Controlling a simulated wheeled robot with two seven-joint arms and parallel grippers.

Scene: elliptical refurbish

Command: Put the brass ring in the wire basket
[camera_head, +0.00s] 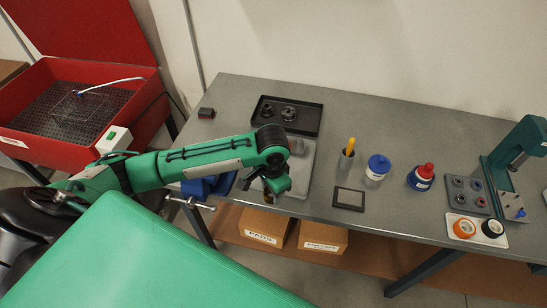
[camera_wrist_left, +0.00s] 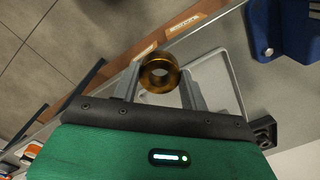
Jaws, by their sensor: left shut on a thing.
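The brass ring (camera_wrist_left: 160,72) is clamped between the two fingers of my left gripper (camera_wrist_left: 160,84) in the left wrist view, its hole showing. In the head view my left gripper (camera_head: 268,190) is low over the front edge of the workbench, by the grey tray; the ring is mostly hidden there by the gripper. A wire basket (camera_head: 78,110) with thin wire sides appears to sit inside the open red parts washer at the left, far from the gripper. My right gripper is not in view.
The red washer (camera_head: 50,145) has its lid raised. A grey tray (camera_head: 300,165) lies under my arm, with a black tray (camera_head: 306,123) behind it. A blue vise (camera_head: 200,187) is at the bench's front left. Cups, bottles and a green press (camera_head: 518,150) stand to the right.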

